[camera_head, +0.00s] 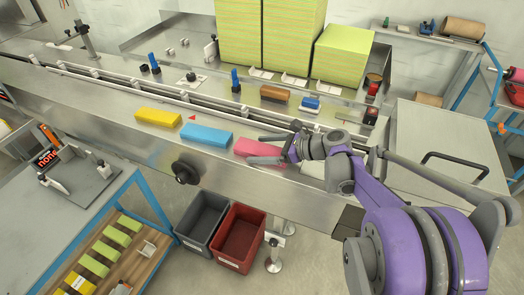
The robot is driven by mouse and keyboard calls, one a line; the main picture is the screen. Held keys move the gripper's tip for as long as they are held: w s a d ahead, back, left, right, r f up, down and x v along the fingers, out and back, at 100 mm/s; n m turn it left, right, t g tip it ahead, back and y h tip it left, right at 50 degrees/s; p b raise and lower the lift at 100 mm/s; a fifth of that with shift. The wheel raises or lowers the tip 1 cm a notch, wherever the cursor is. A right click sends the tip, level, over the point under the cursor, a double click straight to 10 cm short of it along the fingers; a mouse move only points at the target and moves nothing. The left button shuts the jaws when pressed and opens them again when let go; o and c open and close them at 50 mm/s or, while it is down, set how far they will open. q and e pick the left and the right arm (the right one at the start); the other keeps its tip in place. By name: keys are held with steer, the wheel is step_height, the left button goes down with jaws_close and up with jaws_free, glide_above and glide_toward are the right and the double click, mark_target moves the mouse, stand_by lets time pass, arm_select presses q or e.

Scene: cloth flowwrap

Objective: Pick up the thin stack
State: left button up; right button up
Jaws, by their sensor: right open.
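A yellow stack (158,117), a blue stack (206,136) and a pink stack (248,147) lie in a row on the steel worktop. I cannot tell for certain which one is the thin stack. My right gripper (263,149) is open at the pink stack, its fingers pointing left. One finger shows near the stack's far side and the other across its near side. The gripper hides the pink stack's right end. Whether the fingers touch it is unclear. My left gripper is not in view.
Tall green-and-orange stacks (240,35) and a shorter one (341,55) stand behind the conveyor rails. A brown block (275,94) and blue upright parts sit on the back strip. Grey (203,219) and red (238,238) bins stand on the floor below.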

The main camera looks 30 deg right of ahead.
steer(key=c, duration=1.3)
steer(key=shift+r, duration=0.15)
